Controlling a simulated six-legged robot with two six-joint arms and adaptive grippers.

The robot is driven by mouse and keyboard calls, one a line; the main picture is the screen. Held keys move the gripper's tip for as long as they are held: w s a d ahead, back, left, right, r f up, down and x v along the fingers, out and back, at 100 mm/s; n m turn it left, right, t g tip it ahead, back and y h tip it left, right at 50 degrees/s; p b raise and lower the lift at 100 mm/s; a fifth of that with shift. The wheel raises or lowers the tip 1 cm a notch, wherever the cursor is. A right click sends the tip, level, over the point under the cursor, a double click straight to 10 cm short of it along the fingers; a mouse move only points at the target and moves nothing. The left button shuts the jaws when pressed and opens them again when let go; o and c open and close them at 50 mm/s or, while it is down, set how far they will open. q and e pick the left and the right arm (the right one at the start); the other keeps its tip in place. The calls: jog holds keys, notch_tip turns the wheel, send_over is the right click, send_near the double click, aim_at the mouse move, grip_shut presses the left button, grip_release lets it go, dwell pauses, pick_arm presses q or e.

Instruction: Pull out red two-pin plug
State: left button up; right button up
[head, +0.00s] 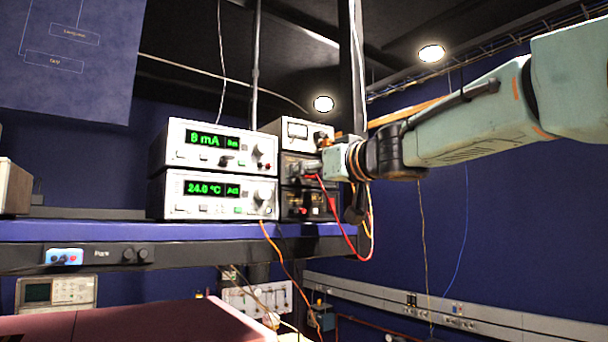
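A red cable (343,233) starts right at the fingertips of my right gripper (308,168) and hangs down to the right in a loop. The plug body at its end is too small and too covered by the gripper to make out. My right gripper reaches in from the right and is at the front of a dark instrument (290,166) in the right-hand stack. Its fingers are small and dark, so I cannot tell whether they are closed on the plug. My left gripper is not in view.
Two white meters with green displays, an upper one (215,162) and a lower one (215,208), stand left of the gripper on a blue shelf (90,233). A dark post (352,70) rises behind my wrist. Orange cables hang below the shelf edge.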

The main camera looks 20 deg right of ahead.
jog(key=shift+s+a, duration=0.15)
jog(key=shift+a, duration=0.05)
jog(key=shift+c, duration=0.5)
jog(key=shift+w+d, duration=0.2)
jog(key=shift+d, duration=0.05)
jog(key=c, duration=0.6)
jog(key=shift+a, duration=0.15)
grip_shut()
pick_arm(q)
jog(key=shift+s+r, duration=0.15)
pick_arm(e)
jog(key=shift+s+f, duration=0.1)
jog(key=shift+s, duration=0.05)
